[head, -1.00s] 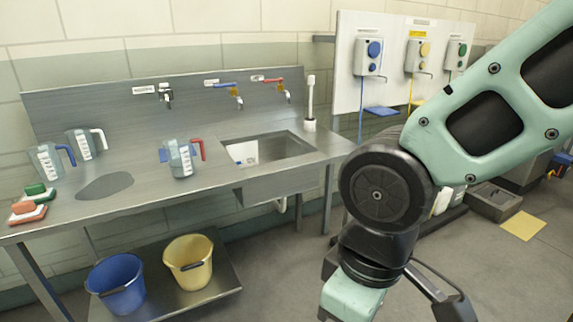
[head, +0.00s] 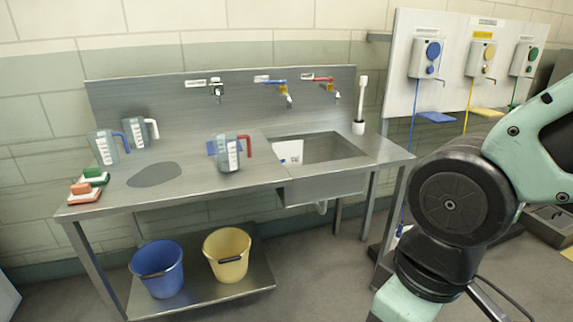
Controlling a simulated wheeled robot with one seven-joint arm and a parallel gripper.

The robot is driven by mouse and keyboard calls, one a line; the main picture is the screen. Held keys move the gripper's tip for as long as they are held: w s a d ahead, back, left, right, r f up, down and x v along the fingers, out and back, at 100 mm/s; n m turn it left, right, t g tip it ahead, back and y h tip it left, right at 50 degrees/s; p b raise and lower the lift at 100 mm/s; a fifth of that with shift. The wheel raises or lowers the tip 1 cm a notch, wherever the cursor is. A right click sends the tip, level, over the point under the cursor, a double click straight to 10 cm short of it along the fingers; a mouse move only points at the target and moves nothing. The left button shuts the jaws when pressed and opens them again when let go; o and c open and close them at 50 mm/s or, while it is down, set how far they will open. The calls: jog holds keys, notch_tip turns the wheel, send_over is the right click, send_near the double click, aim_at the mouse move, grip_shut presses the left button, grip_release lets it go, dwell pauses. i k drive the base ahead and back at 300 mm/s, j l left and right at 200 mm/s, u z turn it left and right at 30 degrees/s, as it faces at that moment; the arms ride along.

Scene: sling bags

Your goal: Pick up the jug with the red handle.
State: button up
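The jug with the red handle (head: 229,156) is a clear measuring jug standing upright on the steel counter, left of the sink. Its red handle points right, and a white label shows on its side. A clear jug with a blue handle (head: 105,149) and one with a white handle (head: 137,134) stand at the counter's left. My arm is at the right of the view, well away from the jugs. My gripper's fingertips are outside the frame.
The steel counter (head: 200,178) has a sink (head: 318,150) with taps above it. A blue bucket (head: 160,268) and a yellow bucket (head: 228,256) stand on the lower shelf. Floor in front is clear.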

aim_at(226, 144)
jog(key=i+j, duration=0.1)
jog(key=i, duration=0.45)
jog(key=i+j, duration=0.15)
jog(key=i, duration=0.45)
jog(key=i+j, duration=0.8)
jog(key=j+z, duration=0.05)
jog(key=j, duration=0.05)
